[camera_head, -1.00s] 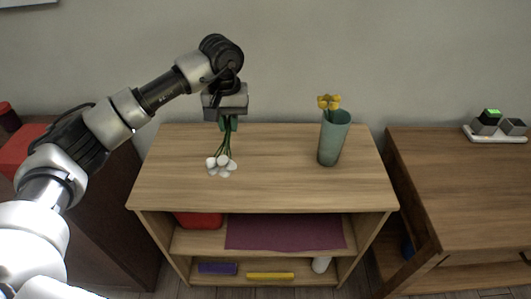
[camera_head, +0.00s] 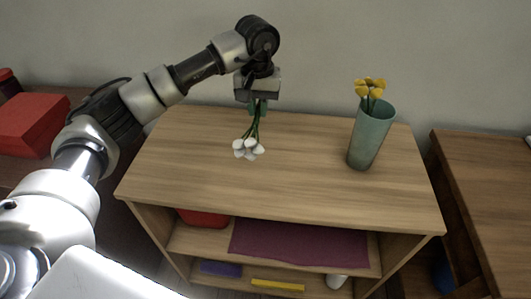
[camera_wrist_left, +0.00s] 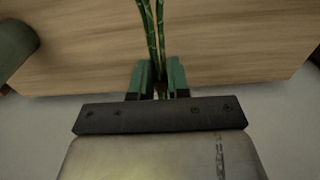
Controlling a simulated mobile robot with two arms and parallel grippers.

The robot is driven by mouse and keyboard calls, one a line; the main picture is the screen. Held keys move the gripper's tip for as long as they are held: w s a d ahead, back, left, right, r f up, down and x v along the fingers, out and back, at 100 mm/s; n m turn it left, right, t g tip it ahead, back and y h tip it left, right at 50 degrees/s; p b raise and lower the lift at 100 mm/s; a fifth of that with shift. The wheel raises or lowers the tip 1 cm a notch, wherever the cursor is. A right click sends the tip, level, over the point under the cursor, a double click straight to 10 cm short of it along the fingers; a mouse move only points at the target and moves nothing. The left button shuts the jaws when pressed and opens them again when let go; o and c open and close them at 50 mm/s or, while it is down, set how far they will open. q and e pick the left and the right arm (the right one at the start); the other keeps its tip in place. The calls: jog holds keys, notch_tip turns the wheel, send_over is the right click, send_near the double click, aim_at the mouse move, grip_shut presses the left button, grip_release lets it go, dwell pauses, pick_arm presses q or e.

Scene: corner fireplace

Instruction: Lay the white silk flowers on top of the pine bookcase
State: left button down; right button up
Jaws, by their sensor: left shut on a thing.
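The white silk flowers (camera_head: 248,149) hang head-down from my left gripper (camera_head: 259,106), their green stems between its fingers. The blossoms are over the top of the pine bookcase (camera_head: 290,182), towards its back left; I cannot tell whether they touch it. My left gripper is shut on the stems, which also show in the left wrist view (camera_wrist_left: 153,32) between the green fingertips (camera_wrist_left: 158,82). My right gripper is not in view.
A green vase (camera_head: 371,136) with yellow flowers (camera_head: 370,86) stands on the right part of the bookcase top. The middle and front of the top are clear. A purple cloth (camera_head: 298,243) and a red box (camera_head: 203,218) are on the shelf below. A brown table (camera_head: 490,190) stands to the right.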

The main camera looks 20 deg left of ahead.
pick_arm(q)
send_over(218, 145)
notch_tip(218, 145, down, 7)
jog(key=shift+r, duration=0.1)
notch_tip(218, 145, down, 4)
jog(key=shift+r, duration=0.1)
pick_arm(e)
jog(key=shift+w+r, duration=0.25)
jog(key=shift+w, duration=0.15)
pick_arm(q)
jog(key=c, duration=1.1)
grip_release()
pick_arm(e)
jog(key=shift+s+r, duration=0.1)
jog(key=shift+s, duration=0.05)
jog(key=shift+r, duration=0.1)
